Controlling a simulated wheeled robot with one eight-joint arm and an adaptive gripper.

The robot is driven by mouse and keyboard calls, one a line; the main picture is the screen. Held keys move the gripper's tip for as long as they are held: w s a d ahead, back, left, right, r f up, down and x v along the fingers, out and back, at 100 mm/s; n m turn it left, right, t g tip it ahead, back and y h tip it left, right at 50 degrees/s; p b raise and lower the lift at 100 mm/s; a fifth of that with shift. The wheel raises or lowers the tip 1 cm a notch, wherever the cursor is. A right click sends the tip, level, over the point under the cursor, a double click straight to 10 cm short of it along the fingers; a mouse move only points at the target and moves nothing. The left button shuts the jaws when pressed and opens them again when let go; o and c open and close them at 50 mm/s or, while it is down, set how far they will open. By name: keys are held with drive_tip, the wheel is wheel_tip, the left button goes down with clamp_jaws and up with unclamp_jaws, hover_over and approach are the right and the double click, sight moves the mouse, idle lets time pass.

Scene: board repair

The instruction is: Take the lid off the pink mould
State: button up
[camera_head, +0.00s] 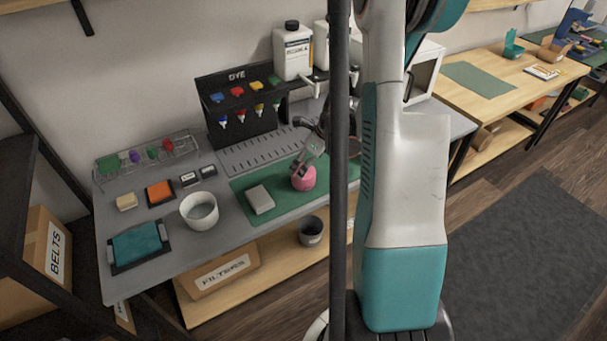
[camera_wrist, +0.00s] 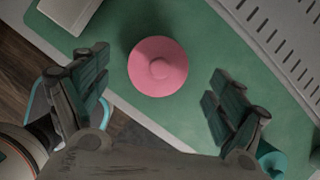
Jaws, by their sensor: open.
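The pink mould (camera_head: 303,179) is a small round body standing on the green mat (camera_head: 237,186) on the grey bench. In the wrist view its round pink top (camera_wrist: 158,66) shows from above, with a raised knob in the middle; the seam between lid and body cannot be made out. My gripper (camera_wrist: 152,98) is open and empty, its two dark fingers spread to the left and right of the mould and apart from it. In the head view my gripper (camera_head: 309,152) is just above the mould, partly covering its top.
A grey block (camera_head: 260,199) lies left of the mould on the mat. A white round pot (camera_head: 199,211) and an orange pad (camera_head: 160,192) are farther left. A dye rack (camera_head: 240,105) and a slotted grey tray (camera_head: 262,151) stand behind. Bare mat lies around the mould.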

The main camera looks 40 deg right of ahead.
drive_tip(key=b+x, duration=0.1)
drive_tip(key=x, duration=0.3)
drive_tip(key=shift+s+f+b, duration=0.1)
drive_tip(key=shift+f+b, duration=0.15)
drive_tip(key=shift+b, duration=0.15)
drive_tip(key=shift+r, duration=0.1)
drive_tip(key=c, duration=1)
drive_tip(key=shift+o, duration=0.2)
